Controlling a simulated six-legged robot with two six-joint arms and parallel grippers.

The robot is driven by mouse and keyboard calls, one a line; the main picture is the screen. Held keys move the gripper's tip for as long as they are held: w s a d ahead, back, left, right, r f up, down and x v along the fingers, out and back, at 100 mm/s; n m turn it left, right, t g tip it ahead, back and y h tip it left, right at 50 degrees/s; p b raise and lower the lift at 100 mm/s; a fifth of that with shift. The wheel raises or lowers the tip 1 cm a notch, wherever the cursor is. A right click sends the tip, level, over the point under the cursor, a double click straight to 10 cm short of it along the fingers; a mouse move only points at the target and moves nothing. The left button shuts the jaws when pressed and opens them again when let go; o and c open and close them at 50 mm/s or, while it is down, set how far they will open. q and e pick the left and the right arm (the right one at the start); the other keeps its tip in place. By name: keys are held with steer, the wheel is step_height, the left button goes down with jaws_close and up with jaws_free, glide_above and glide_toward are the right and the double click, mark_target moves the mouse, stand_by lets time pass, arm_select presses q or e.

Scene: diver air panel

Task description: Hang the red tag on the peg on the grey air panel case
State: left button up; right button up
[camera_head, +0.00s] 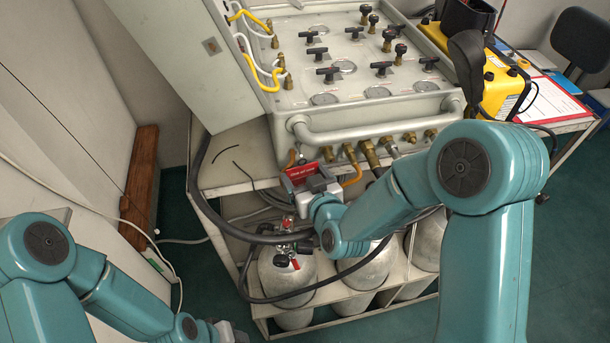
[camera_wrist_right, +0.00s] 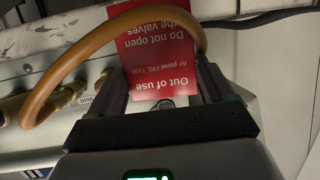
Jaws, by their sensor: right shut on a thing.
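The red tag (camera_head: 299,172) is at the front left of the grey air panel case (camera_head: 292,98), below its handle bar. My right gripper (camera_head: 310,182) is shut on the tag. In the right wrist view the tag (camera_wrist_right: 158,62) lies between the two fingers, its white print upside down. An orange hose (camera_wrist_right: 62,72) curves across the tag's upper part there. A small metal ring (camera_wrist_right: 167,103) shows at the tag's near edge. I cannot make out the peg. My left gripper (camera_head: 230,333) is at the bottom edge, partly cut off, its jaws unclear.
Brass fittings (camera_head: 369,153) and hoses stick out of the case front close to my right gripper. Grey gas cylinders (camera_head: 287,272) stand on the shelf below. A yellow box (camera_head: 503,85) stands to the right. Open green floor lies at the lower right.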

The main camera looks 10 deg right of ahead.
steer(key=shift+b, duration=0.35)
steer(key=shift+w, duration=0.15)
steer(key=shift+d+b, duration=0.1)
steer(key=shift+b, duration=0.2)
steer(key=shift+r, duration=0.1)
steer(key=shift+w, duration=0.25)
